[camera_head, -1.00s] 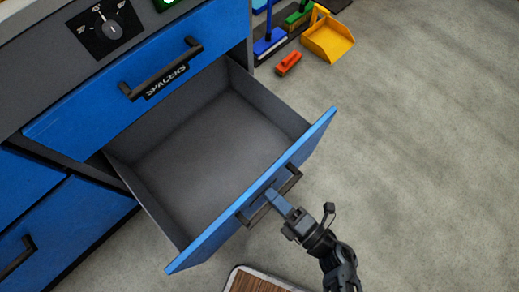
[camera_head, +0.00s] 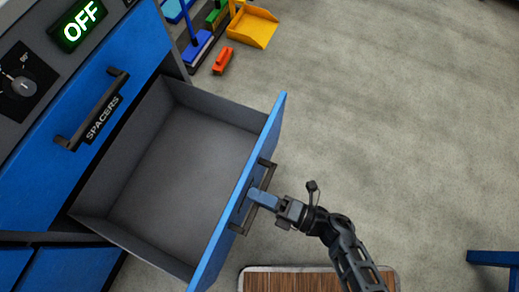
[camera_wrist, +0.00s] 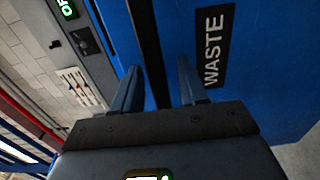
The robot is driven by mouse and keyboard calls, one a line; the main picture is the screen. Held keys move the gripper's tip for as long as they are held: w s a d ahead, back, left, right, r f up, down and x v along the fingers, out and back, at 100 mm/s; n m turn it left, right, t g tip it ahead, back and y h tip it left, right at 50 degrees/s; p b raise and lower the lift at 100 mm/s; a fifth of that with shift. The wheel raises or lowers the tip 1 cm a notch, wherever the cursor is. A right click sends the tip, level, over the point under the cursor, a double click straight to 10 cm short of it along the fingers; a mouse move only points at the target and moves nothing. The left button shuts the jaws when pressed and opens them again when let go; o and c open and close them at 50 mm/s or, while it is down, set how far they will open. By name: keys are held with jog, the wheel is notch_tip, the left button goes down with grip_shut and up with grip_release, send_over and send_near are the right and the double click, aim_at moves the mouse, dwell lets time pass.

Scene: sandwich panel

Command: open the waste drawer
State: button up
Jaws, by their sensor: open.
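The waste drawer (camera_head: 170,170) is pulled well out from the cabinet, and its grey inside looks empty. Its blue front (camera_head: 275,125) carries a black bar handle (camera_head: 266,175). My gripper (camera_head: 254,195) is at the middle of this handle, outside the front. In the wrist view the white-on-black WASTE label (camera_wrist: 213,47) is beside the right finger. A dark bar, which looks like the handle (camera_wrist: 150,55), runs between the two spread fingers (camera_wrist: 158,80). I cannot tell whether either finger touches it.
The SPACERS drawer (camera_head: 60,110) above is shut. A brown mat (camera_head: 290,282) lies on the floor near my arm. A blue piece (camera_head: 492,258) stands at right. Floor between is clear.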

jog(key=v, duration=0.7)
jog(key=shift+d, duration=0.4)
jog(key=shift+s, duration=0.15)
jog(key=s+d+r+m+t+h, duration=0.3)
jog(key=s+d+r+m+h, duration=0.15)
jog(key=r+m, duration=0.5)
jog(key=s+d+r+m+t+h, duration=0.25)
jog(key=d+r+m+h, duration=0.3)
jog(key=r+m, duration=0.45)
jog(key=s+d+r+m+t+h, duration=0.3)
jog(key=s+d+r+m+h, duration=0.25)
jog(key=r+m, duration=0.4)
notch_tip(320, 180, up, 16)
jog(key=m+h+p, duration=0.1)
jog(key=m+p, duration=0.1)
jog(key=p, duration=1.4)
jog(key=shift+w+a+g, duration=0.25)
jog(key=shift+a+g, duration=0.1)
jog(key=shift+a, duration=0.1)
